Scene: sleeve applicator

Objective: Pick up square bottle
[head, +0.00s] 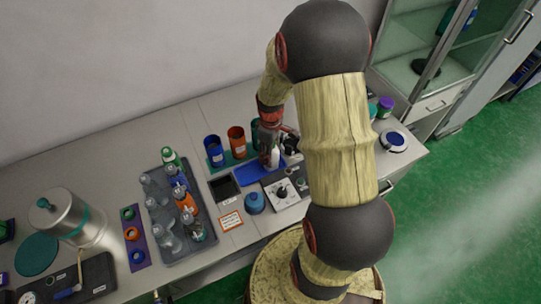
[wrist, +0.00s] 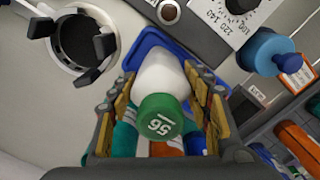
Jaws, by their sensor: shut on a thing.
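A white bottle (wrist: 160,76) with a green cap marked 56 is between the two padded fingers of my gripper (wrist: 162,88) in the wrist view. My gripper is shut on this bottle. In the head view the white bottle (head: 275,156) shows small below my gripper (head: 271,140), at the blue tray (head: 256,177). I cannot tell from these views whether its body is square, or whether its base touches the tray. The blue tray (wrist: 146,42) also shows behind the bottle in the wrist view.
Blue and orange cups (head: 236,139) stand left of my gripper. A grey tray (head: 183,256) holds several bottles further left. A control box with a dial (head: 281,193) and a blue knobbed object (head: 254,202) stand in front. A round device (wrist: 77,42) is close by.

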